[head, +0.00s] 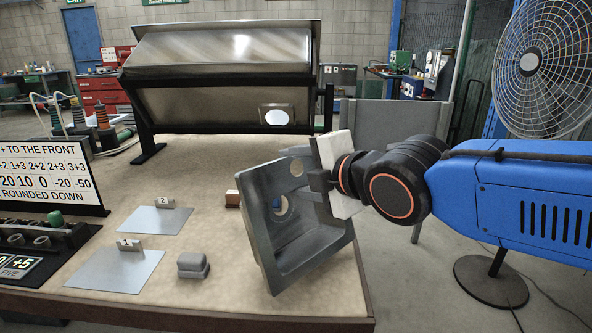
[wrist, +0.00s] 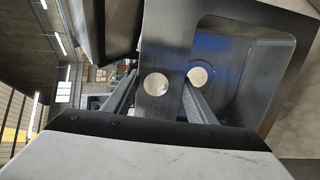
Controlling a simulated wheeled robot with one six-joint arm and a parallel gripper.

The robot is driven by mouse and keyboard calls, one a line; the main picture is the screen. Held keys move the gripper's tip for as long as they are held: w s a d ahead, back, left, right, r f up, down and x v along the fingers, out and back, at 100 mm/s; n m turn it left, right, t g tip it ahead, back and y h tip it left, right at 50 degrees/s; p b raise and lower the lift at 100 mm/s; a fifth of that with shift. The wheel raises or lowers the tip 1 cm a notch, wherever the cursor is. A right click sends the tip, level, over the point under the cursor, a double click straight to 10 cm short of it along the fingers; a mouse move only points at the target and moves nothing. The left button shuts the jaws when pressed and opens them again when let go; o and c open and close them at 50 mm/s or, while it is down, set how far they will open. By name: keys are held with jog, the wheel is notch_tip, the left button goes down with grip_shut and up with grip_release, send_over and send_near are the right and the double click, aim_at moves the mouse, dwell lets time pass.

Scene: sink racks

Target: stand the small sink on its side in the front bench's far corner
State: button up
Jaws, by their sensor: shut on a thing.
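The small sink (head: 290,232) is grey metal with a square basin and a round drain hole. It is on edge and tilted, over the right end of the bench (head: 215,255) in the head view. My gripper (head: 322,181) is shut on its right-hand rim, with the arm reaching in from the right. In the wrist view the fingers (wrist: 160,88) close on the sink's flat rim (wrist: 165,60), near a round hole, and the basin (wrist: 255,75) opens to the right. I cannot tell whether the sink's lowest corner touches the bench.
A large metal sink (head: 225,50) lies tilted in a black rack (head: 150,130) at the back. Two grey plates with number tags (head: 155,221) (head: 115,270), a small grey block (head: 193,265) and a brown block (head: 232,198) lie left of the small sink. A fan (head: 548,60) stands right.

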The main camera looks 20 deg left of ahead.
jog(key=shift+f, duration=0.3)
dwell(0.6)
jog(key=o, duration=1.8)
jog(key=v, duration=1.7)
jog(key=shift+d, duration=0.3)
